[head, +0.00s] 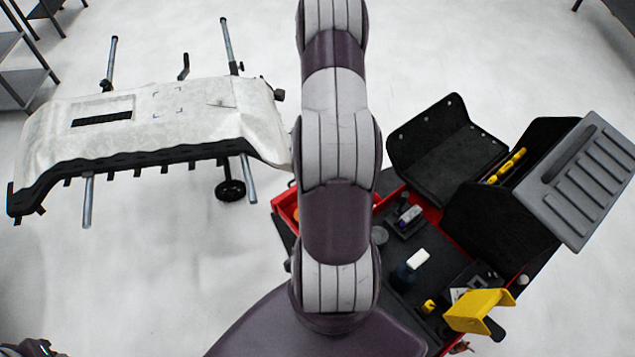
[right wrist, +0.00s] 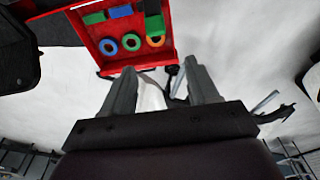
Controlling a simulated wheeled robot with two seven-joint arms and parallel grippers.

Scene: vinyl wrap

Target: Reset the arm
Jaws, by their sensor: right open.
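My right gripper (right wrist: 160,72) shows in the right wrist view with its two grey fingers spread apart and nothing between them. Beyond the fingertips are a red tray and pale floor. In the head view one of my arms, purple and grey, rises through the middle of the picture and runs out of the top edge. Its gripper is not visible there. My left gripper is not seen in either view.
A bumper under white film (head: 190,105) lies on a stand at left. At right, a red tool cart (head: 432,213) carries a grey-lidded case (head: 585,180), bottles and a yellow tool (head: 478,310). The red tray (right wrist: 88,40) holds tape rolls (right wrist: 131,42). Floor between stand and cart is clear.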

